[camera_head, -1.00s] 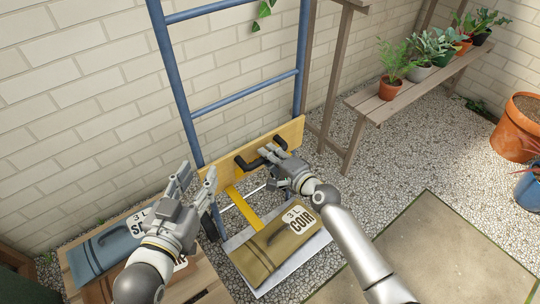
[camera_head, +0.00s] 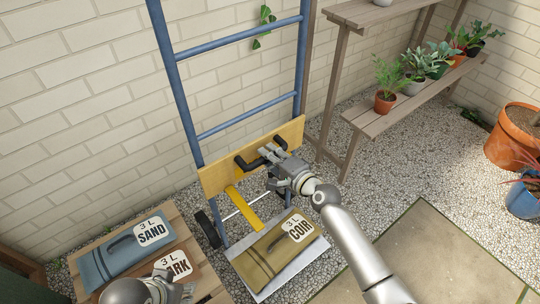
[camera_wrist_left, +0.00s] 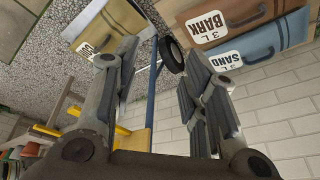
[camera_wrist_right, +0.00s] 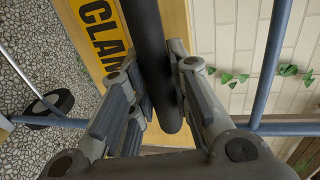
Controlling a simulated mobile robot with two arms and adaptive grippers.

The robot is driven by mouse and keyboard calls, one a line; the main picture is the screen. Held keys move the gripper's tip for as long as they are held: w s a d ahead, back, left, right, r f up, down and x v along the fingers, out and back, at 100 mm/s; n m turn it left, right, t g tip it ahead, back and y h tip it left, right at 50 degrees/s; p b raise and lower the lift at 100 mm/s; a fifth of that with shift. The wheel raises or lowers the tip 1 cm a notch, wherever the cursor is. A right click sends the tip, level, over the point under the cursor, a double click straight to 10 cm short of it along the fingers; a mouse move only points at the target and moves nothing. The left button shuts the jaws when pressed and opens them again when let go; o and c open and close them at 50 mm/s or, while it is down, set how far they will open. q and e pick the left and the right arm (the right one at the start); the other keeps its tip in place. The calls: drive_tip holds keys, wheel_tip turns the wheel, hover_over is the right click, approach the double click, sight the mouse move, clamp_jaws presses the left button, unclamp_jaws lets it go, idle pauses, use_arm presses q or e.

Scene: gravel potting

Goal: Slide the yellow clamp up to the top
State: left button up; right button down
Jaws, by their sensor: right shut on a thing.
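The yellow clamp (camera_head: 215,180) is a wide board across the lower part of a blue ladder-like frame (camera_head: 181,100). It sits below the frame's lower rung, just above the coir bag. Black handle parts (camera_head: 244,164) stick out from its front. My right gripper (camera_head: 268,155) is at the clamp's front, shut on the black handle, which shows between its fingers in the right wrist view (camera_wrist_right: 148,50). The clamp's lettering there is partly hidden. My left gripper (camera_wrist_left: 165,68) is open and empty; in the head view it is low, over the bark bag.
A coir bag (camera_head: 268,254) lies on the cart's base plate (camera_head: 310,262). Sand (camera_head: 112,256) and bark bags lie on a wooden pallet at left. A plant bench (camera_head: 372,122) stands right of the frame. Two rungs (camera_head: 245,121) cross the frame above the clamp.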

drive_tip(key=r+p, duration=0.3)
drive_tip(key=r, duration=0.2)
drive_tip(key=shift+w, duration=0.2)
use_arm(q)
wheel_tip(320, 180, down, 15)
drive_tip(key=g, duration=0.1)
drive_tip(key=shift+w+d+f+p, duration=0.15)
drive_tip(key=shift+w+d+p, duration=0.1)
drive_tip(key=shift+p, duration=0.15)
use_arm(e)
drive_tip(key=shift+r, duration=0.15)
drive_tip(key=c, duration=1.3)
unclamp_jaws()
drive_tip(key=shift+s, duration=0.1)
drive_tip(key=shift+f, duration=0.25)
drive_tip(key=shift+s, duration=0.1)
